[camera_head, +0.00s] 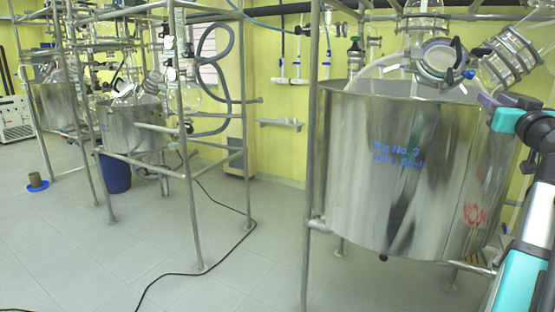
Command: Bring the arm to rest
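My arm (522,262) shows at the right edge of the head view, with white, black and teal links. It rises from the bottom right corner to a teal and black joint (507,120). This joint appears in front of the right side of a large steel vessel (350,180) with blue lettering. Whether the arm touches the vessel cannot be told.
Glass flasks and clamped joints (438,60) sit above the steel vessel. A metal pipe frame (308,200) stands around it. More framed reactors (130,125) and a blue bin (115,173) stand at left. A black cable (190,274) crosses the open tiled floor (75,250).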

